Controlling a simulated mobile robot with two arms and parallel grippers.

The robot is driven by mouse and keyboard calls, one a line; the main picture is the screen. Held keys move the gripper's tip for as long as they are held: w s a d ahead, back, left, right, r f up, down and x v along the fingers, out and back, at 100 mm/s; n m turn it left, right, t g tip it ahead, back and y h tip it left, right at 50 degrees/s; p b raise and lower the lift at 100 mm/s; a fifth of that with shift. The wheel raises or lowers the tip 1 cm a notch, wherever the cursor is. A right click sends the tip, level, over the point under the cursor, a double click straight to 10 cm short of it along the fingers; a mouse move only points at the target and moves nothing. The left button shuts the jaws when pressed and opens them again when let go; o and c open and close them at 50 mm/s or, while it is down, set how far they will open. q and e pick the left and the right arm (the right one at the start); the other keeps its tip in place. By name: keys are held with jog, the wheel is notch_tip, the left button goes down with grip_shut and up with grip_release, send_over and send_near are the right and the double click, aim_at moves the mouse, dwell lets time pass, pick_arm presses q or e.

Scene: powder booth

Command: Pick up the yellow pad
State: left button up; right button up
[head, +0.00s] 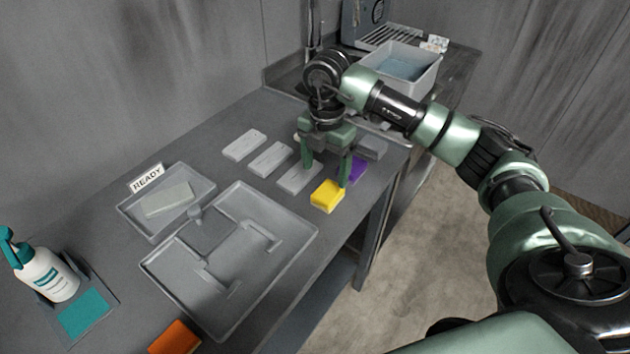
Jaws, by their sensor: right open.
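The yellow pad (326,196) lies on the grey table (222,186) near its right edge, in the head view. My right gripper (326,176) comes down from above, just behind the yellow pad. Its green fingers are spread apart and it is open. The right finger reaches down beside the pad's far right corner; I cannot tell whether it touches. A purple pad (357,170) lies just behind, partly hidden by that finger. My left gripper is not in view.
Several grey blocks (269,159) lie left of the gripper. A large grey tray (300,231), a READY tray (127,212), a spray bottle (48,274) and an orange pad (174,338) are on the table. A basin (432,72) stands behind.

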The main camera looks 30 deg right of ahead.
aim_at(328, 191)
jog(key=shift+s+f, duration=0.25)
jog(key=shift+s, duration=0.1)
jog(key=shift+s+d+f+p, duration=0.1)
jog(key=shift+s+f+p, duration=0.25)
jog(key=shift+f, duration=0.25)
jog(key=shift+s+d+f+p, duration=0.1)
jog(key=shift+s+f+p, duration=0.1)
jog(key=shift+f+p, duration=0.3)
jog(key=f, duration=0.1)
jog(key=f+p, duration=0.1)
jog(key=f, duration=0.1)
jog(key=shift+w, duration=0.35)
jog(key=shift+f, duration=0.65)
jog(key=c, duration=1.4)
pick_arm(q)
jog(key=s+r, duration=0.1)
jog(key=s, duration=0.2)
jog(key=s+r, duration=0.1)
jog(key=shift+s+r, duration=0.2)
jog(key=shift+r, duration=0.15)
pick_arm(e)
jog(key=shift+c, duration=0.2)
jog(key=shift+r, duration=0.1)
